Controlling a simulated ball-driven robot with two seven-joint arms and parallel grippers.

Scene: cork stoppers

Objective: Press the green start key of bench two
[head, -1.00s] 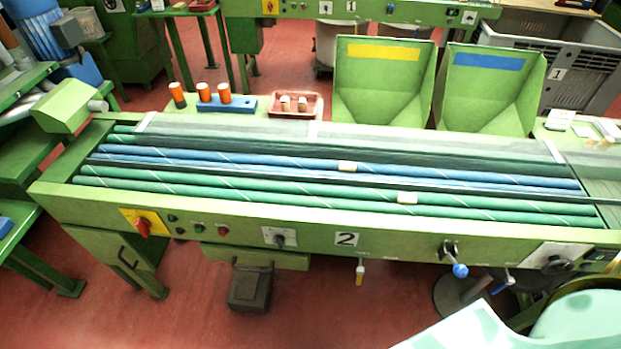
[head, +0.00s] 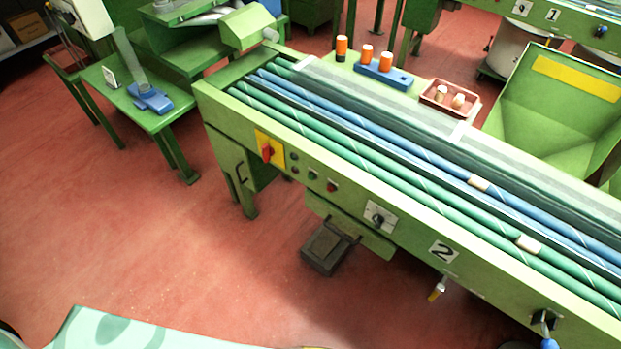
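Bench two (head: 395,247) is a green bench with a "2" plate (head: 444,251) on its front panel. It runs slanting from upper left to lower right in the head view. A small green key (head: 312,175) sits on the front panel, just left of a red key (head: 332,187). Both are right of a red rotary switch on a yellow plate (head: 270,149). Neither of my grippers shows in the view, and nothing covers the keys.
Green and blue rollers (head: 400,160) carry two pale corks (head: 478,183). A dark foot pedal (head: 325,250) stands under the bench. A black selector knob (head: 379,218) is right of the keys. A small green table (head: 130,112) stands at the left. The red floor before the bench is open.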

